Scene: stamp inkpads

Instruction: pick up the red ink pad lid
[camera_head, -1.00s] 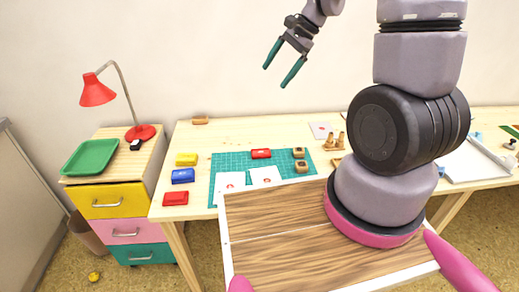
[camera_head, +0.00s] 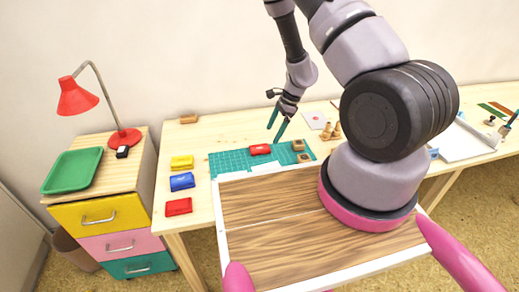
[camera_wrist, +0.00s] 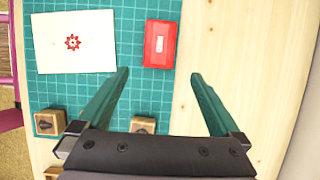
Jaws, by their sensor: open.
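A red ink pad lid (camera_head: 260,149) with a small white label lies on the green cutting mat (camera_head: 228,163). It also shows near the top middle of the wrist view (camera_wrist: 161,44). Whether a pad base is under it, I cannot tell. A second red ink pad (camera_head: 178,207) lies at the table's left front. My gripper (camera_head: 275,134) is open and empty, above the mat, just right of the red lid in the head view. In the wrist view its fingertips (camera_wrist: 159,73) are spread wider than the lid, which appears just beyond them, between their lines.
Wooden stamps (camera_head: 298,145) stand right of the lid. A white card with a red print (camera_wrist: 76,42) lies beside it. Blue (camera_head: 182,181) and yellow (camera_head: 182,162) ink pads are at the left. The wood right of the mat (camera_wrist: 240,40) is clear.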

